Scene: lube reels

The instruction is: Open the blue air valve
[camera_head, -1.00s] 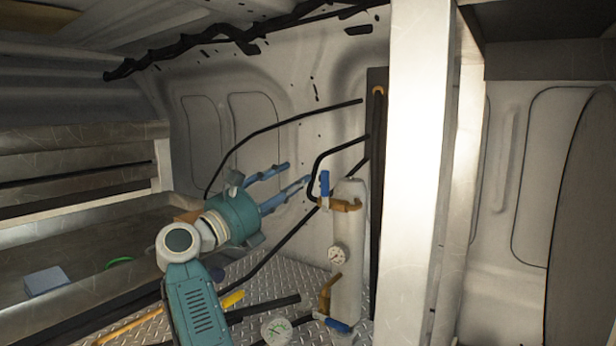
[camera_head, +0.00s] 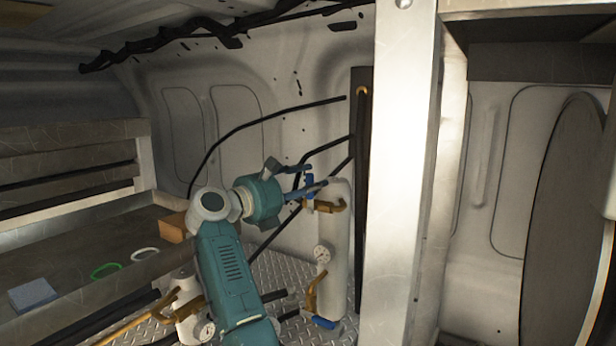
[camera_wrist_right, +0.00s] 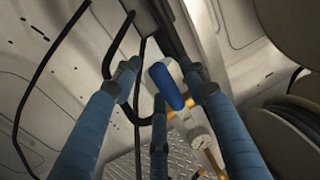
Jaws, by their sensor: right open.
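The upper blue valve handle (camera_head: 309,181) sits on a brass fitting (camera_head: 328,206) at the top of the white cylinder (camera_head: 334,240). My right gripper (camera_head: 326,178) is open at this handle, its blue fingers reaching past it. In the right wrist view the blue handle (camera_wrist_right: 168,86) shows between the spread fingers of the right gripper (camera_wrist_right: 160,84). I cannot tell whether a finger touches it. A second blue handle (camera_head: 325,322) is at the cylinder's foot. My left gripper is not in view.
A pale metal post (camera_head: 400,180) stands just right of the cylinder. Black hoses (camera_head: 235,135) run along the wall behind. A gauge (camera_head: 322,254) sticks out from the cylinder. A bench (camera_head: 90,250) at left holds an orange-brown box (camera_head: 173,229) and rings.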

